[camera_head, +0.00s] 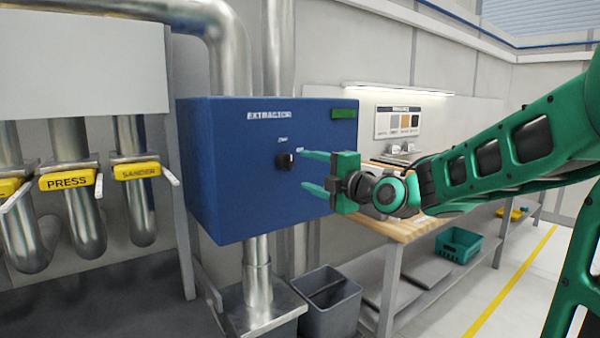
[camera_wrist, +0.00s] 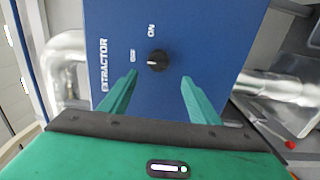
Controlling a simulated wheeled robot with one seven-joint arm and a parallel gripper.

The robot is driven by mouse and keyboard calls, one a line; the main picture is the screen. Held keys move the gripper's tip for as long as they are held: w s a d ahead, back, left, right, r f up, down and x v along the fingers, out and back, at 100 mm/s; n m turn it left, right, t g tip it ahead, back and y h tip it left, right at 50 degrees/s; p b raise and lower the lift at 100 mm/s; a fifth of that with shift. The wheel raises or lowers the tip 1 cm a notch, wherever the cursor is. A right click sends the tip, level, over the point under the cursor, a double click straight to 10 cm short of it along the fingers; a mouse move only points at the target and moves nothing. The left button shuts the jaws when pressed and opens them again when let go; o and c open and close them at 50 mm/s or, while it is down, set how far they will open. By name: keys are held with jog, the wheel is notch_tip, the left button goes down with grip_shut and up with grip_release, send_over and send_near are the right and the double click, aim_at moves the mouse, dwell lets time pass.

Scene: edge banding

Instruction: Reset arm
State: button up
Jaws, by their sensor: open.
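My gripper (camera_head: 316,172) reaches in from the right in the head view, with its two green fingers open and pointing at the blue extractor box (camera_head: 235,190). The black knob (camera_head: 285,160) on the box's front face lies just beyond the fingertips. In the wrist view the knob (camera_wrist: 158,61) shows between and ahead of my open fingers (camera_wrist: 158,78), apart from them. The knob's pale mark points toward the lower label, away from the ON label. Nothing is between the fingers.
A green indicator (camera_head: 343,113) sits on the box's upper right. Yellow PRESS (camera_head: 67,180) and SANDER (camera_head: 137,170) handles are on pipes at left. A workbench (camera_head: 405,228) with a green crate (camera_head: 458,245) stands behind my arm. A grey bin (camera_head: 328,303) is below the box.

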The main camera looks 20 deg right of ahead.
jog(key=shift+s+d, duration=0.1)
jog(key=shift+s, duration=0.2)
jog(key=shift+f, duration=0.1)
jog(key=s+d+f+m+g+h, duration=0.2)
jog(key=s+d+f+m+g, duration=0.25)
jog(key=s+f+m, duration=0.35)
jog(key=s+d+f+m+g+h, duration=0.35)
jog(key=s+d+f+m, duration=0.2)
jog(key=f, duration=0.45)
jog(key=s+d+f+m+g, duration=0.1)
jog(key=s+f+m+g, duration=0.1)
jog(key=s+m, duration=0.3)
jog(key=s+d+f+m+g, duration=0.2)
jog(key=s+f+m+g, duration=0.1)
jog(key=s, duration=0.9)
jog(key=s+d+f+m+g, duration=0.1)
jog(key=s+f+m+g, duration=0.2)
jog(key=s+m, duration=0.3)
jog(key=s+g, duration=0.1)
jog(key=s, duration=0.2)
jog(key=shift+s+d+m, duration=0.25)
jog(key=shift+s+m, duration=0.1)
